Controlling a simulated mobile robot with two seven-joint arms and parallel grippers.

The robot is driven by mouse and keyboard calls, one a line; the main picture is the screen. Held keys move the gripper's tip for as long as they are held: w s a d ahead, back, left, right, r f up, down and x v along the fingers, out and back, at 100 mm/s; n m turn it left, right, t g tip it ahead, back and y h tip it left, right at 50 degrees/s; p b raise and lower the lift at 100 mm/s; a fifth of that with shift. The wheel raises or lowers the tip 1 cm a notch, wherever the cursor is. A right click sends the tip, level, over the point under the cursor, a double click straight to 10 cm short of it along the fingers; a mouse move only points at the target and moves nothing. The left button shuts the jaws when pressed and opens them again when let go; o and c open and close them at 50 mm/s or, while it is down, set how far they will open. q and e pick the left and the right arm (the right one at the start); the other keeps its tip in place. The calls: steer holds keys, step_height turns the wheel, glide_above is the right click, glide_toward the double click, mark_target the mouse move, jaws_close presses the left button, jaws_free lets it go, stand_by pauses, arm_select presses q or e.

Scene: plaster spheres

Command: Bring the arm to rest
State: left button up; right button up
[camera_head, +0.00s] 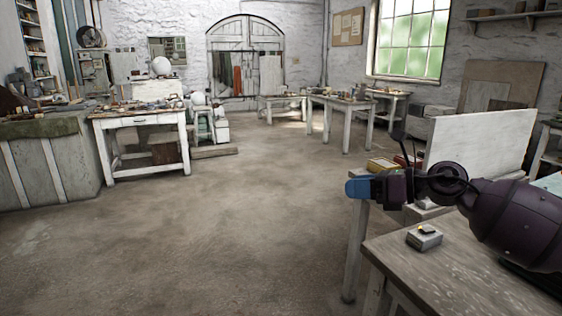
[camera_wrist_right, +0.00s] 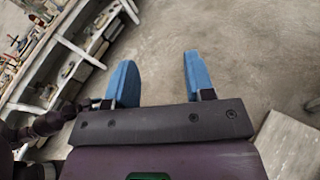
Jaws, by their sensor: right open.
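My right gripper (camera_head: 357,188) shows at the right in the head view, its arm coming in from the right edge and its blue fingers pointing left. It is held above the level of the near wooden table, by the table's left end. In the right wrist view its two blue fingers (camera_wrist_right: 160,78) stand apart with nothing between them, and bare floor shows beyond them. My left gripper is not in view.
The near wooden table (camera_head: 455,258) bears a small grey box (camera_head: 425,238) below my right arm. A white panel (camera_head: 480,145) stands behind the arm. White spheres (camera_head: 161,66) are at the far left. The middle floor (camera_head: 240,220) is clear.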

steer(key=s+d+f+n+t+h+p, duration=0.1)
steer(key=s+d+f+n+t+h, duration=0.2)
steer(key=s+f+n, duration=0.55)
steer(key=s+d+f+n+t+h+p, duration=0.15)
steer(key=s+f+n+h, duration=0.3)
steer(key=f+n, duration=0.65)
steer(key=s+d+f+n+t+h+p, duration=0.1)
steer(key=s+d+f+n+t+h, duration=0.2)
steer(key=s+f+n, duration=0.7)
steer(key=s+d+f+g+h, duration=0.1)
steer(key=s+f, duration=0.1)
steer(key=s, duration=0.4)
steer(key=s+d+f+m+g+h+p, duration=0.1)
steer(key=s+f, duration=0.2)
steer(key=s, duration=0.3)
steer(key=s+d+f+m+g+h, duration=0.1)
steer(key=s+f, duration=0.1)
steer(key=s, duration=0.3)
steer(key=shift+s+d+f, duration=0.25)
steer(key=shift+s+f, duration=0.05)
steer(key=shift+s, duration=0.1)
steer(key=shift+c, duration=0.6)
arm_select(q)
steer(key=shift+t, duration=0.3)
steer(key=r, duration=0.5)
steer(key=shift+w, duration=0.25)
arm_select(e)
steer(key=shift+d+m+h, duration=0.1)
steer(key=shift+m+h, duration=0.15)
